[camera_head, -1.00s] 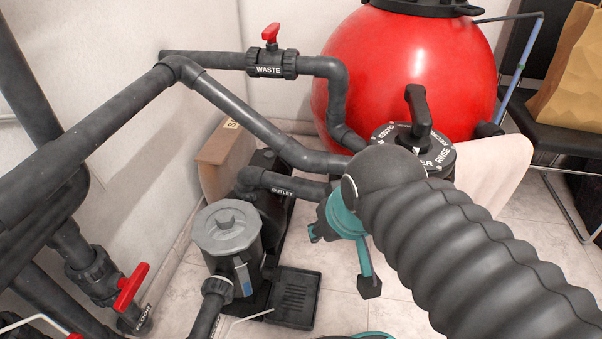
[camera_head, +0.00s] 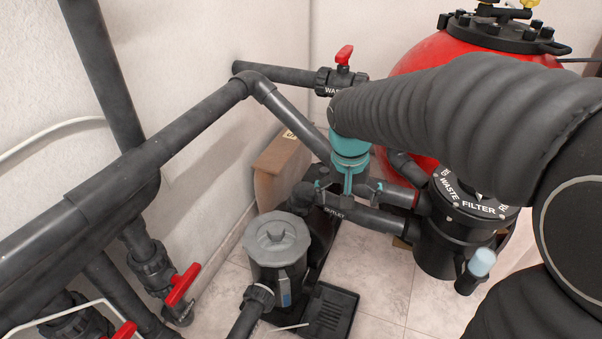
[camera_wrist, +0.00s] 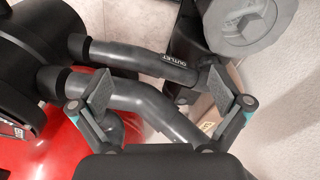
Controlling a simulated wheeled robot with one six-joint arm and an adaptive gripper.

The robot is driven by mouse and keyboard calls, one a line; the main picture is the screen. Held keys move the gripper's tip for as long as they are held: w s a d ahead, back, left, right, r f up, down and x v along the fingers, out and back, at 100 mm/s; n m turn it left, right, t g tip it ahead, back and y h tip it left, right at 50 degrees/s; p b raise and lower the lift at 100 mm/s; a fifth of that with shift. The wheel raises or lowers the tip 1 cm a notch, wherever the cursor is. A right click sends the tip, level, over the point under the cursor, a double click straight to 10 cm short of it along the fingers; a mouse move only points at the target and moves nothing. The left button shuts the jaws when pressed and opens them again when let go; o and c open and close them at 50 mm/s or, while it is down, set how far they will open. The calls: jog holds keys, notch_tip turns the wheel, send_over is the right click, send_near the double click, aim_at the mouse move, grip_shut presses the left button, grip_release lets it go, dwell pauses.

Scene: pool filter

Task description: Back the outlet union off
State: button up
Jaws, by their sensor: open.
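The grey outlet pipe (camera_head: 375,222), labelled OUTLET, runs from an elbow by the pump to the black filter valve (camera_head: 447,248). It also shows in the wrist view (camera_wrist: 130,58), where a wider collar (camera_wrist: 77,46) sits at its valve end. I cannot tell for sure whether that collar is the union. My gripper (camera_head: 350,190) is open and empty, pointing down above the outlet pipe and the pipe beside it. In the wrist view its fingers (camera_wrist: 155,92) are spread, with the bent neighbouring pipe (camera_wrist: 140,97) between them in the picture. Contact is not visible.
The pump's grey lid (camera_head: 277,236) stands left of my gripper. A waste valve with a red handle (camera_head: 344,54) is behind it. The red tank (camera_head: 425,62) is at the back right. Pipes with red-handled valves line the left wall. Some tiled floor (camera_head: 370,275) is clear.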

aim_at(299, 199)
jog(key=w+a+f, duration=0.3)
jog(key=w+a+f+m+g+h+p, duration=0.1)
jog(key=w+a+f, duration=0.2)
jog(key=f, duration=0.1)
jog(key=w+a+f+g+h+p, duration=0.1)
jog(key=w+a+f, duration=0.2)
jog(key=a+f, duration=0.1)
jog(key=shift+w+f+m, duration=0.2)
jog(key=shift+w+m, duration=0.05)
jog(key=shift+m, duration=0.15)
jog(key=w+a+f+m, duration=0.1)
jog(key=w+m, duration=0.1)
jog(key=m, duration=0.1)
jog(key=w+a+f+m, duration=0.1)
jog(key=w+m, duration=0.2)
jog(key=w+a+f+m+h+p, duration=0.1)
jog(key=w+a+m, duration=0.1)
jog(key=w+m, duration=0.1)
jog(key=shift+w+t, duration=0.15)
jog(key=shift+t, duration=0.15)
jog(key=shift+w+a+m, duration=0.1)
jog(key=shift+w+m, duration=0.2)
jog(key=shift+m, duration=0.5)
jog(key=m, duration=0.1)
jog(key=w+m, duration=0.1)
jog(key=m, duration=0.1)
jog(key=shift+a+r+h, duration=0.1)
jog(key=shift+r+h, duration=0.05)
jog(key=shift+h, duration=0.25)
jog(key=shift+x, duration=3.7)
